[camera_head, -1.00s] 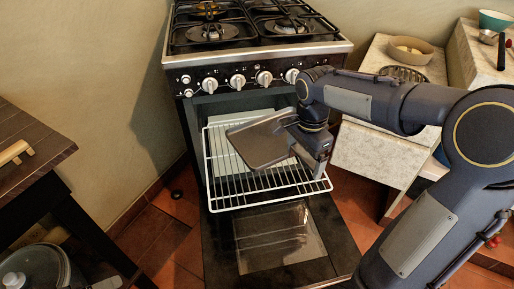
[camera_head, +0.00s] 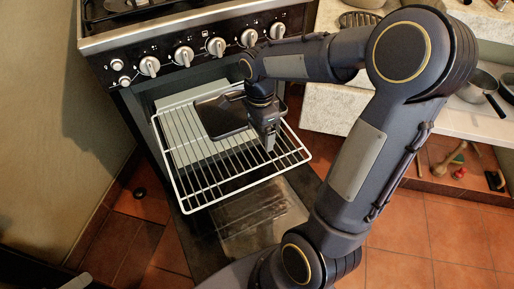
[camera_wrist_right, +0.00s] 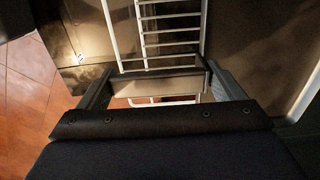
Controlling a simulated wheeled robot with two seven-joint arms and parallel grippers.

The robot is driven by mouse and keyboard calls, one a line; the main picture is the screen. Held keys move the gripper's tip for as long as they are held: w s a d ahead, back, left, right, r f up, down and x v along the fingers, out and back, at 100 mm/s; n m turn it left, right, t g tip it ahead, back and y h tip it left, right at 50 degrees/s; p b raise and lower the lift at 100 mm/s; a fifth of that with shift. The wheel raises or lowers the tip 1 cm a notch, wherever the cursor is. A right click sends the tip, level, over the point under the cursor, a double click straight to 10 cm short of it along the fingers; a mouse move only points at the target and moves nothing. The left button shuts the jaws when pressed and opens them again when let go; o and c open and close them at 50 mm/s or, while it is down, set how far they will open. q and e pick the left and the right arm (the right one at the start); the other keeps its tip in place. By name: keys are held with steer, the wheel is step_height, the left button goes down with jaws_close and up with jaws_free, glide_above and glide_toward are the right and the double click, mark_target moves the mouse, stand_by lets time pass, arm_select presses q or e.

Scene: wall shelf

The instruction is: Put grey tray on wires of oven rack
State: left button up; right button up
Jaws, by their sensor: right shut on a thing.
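The grey tray (camera_head: 221,116) is in the head view, over the back part of the white wire oven rack (camera_head: 205,192). It looks nearly level; I cannot tell whether it touches the wires. My right gripper (camera_head: 268,138) is shut on the tray's right side, above the rack. In the right wrist view, the tray's edge (camera_wrist_right: 160,86) shows between the fingers, with the white rack wires (camera_wrist_right: 170,38) beyond. The gripper and arm hide part of the tray's right side. My left gripper is not in view.
The rack sticks out of the oven (camera_head: 195,62) above its lowered glass door (camera_head: 262,222). Knobs line the stove front above the opening. A stone-topped counter (camera_head: 335,108) stands at the right. The front wires of the rack are bare.

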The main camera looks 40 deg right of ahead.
step_height(320, 180, down, 7)
steer(key=shift+f+b, duration=0.15)
steer(key=shift+b, duration=1.1)
steer(key=shift+f, duration=0.1)
steer(key=o, duration=1.2)
